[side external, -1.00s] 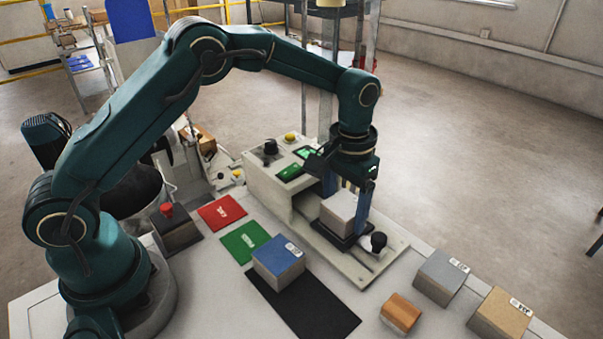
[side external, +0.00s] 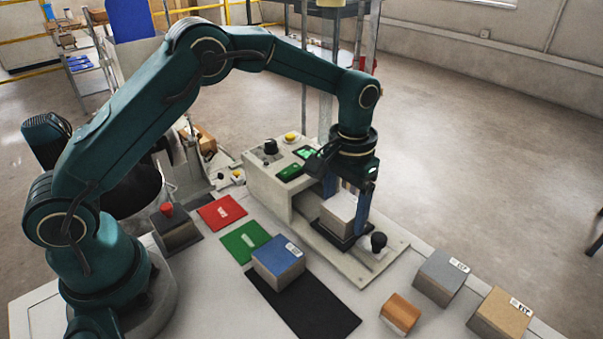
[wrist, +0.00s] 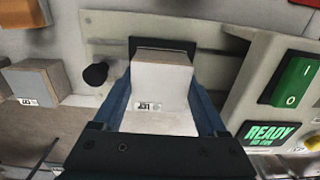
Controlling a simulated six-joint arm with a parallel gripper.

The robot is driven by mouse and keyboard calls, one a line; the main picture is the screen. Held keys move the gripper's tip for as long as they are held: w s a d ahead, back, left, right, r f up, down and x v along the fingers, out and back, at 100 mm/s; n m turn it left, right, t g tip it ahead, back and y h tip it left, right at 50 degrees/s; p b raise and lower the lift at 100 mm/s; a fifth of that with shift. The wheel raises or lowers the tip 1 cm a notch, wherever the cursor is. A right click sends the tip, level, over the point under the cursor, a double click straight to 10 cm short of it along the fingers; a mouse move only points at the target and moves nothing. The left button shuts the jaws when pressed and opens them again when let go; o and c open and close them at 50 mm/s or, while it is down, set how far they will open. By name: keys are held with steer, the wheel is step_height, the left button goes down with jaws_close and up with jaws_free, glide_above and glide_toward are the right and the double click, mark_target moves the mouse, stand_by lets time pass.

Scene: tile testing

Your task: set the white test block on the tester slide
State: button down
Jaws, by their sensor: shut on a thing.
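The white test block (side external: 340,212) is at the black slide plate (side external: 334,238) of the tester (side external: 276,176). My gripper (side external: 348,208) points down and is shut on the block, one blue finger on each side. In the wrist view the block (wrist: 160,88) sits between the blue fingers, its label facing the camera. The dark slide plate (wrist: 146,42) shows beyond the block's far edge. The block appears level and resting on or just over the plate; I cannot tell if its underside touches.
A black knob (side external: 378,241) stands at the slide's front end. A blue-topped block (side external: 278,262) lies on a black mat (side external: 318,310). Grey (side external: 441,278), tan (side external: 501,315) and orange-brown (side external: 400,314) blocks are at the right. Red (side external: 222,211) and green (side external: 245,241) plates lie left of the tester.

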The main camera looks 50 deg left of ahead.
steer(key=shift+f, duration=0.15)
jaws_free()
stand_by(0.4)
steer(key=shift+r, duration=3)
